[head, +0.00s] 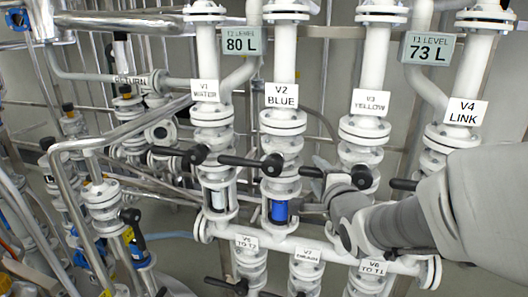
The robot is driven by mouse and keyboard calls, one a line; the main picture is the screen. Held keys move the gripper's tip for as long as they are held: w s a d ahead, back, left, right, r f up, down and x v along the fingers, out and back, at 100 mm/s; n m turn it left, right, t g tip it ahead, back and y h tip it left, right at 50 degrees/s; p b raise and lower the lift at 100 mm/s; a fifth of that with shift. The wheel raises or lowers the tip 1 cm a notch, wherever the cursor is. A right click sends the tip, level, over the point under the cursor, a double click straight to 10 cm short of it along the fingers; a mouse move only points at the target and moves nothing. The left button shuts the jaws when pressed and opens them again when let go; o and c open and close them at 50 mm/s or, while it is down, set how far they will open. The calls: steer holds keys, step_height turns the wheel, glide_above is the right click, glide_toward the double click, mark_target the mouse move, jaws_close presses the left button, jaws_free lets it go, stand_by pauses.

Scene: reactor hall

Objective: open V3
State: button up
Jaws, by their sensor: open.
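The V3 YELLOW label (370,103) hangs on a white vertical pipe right of centre. Below it, the V3 valve's black lever (311,172) points left from a dark hub (362,177), lying about level like the levers beside it. My arm comes in from the right, across the lower part of the V3 pipe. My gripper (318,190) is close to the V3 lever, small in the picture and partly hidden by my wrist. It is open. I cannot tell whether its fingers are around the lever or only beside it.
The V2 lever (250,163) lies close on the left, above a blue-filled sight glass (279,211). The V1 lever (180,153) is further left. The V4 lever (403,184) is partly behind my arm. A level display (430,48) reads 73 L; another (241,41) reads 80 L.

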steer(key=shift+w+a+f, duration=0.1)
steer(key=shift+w+f, duration=0.05)
steer(key=shift+w, duration=0.6)
steer(key=shift+w+a+f, duration=0.1)
steer(key=shift+w+f, duration=0.1)
steer(key=shift+w, duration=0.55)
steer(key=shift+w+f, duration=0.15)
steer(key=shift+w, duration=0.6)
jaws_close()
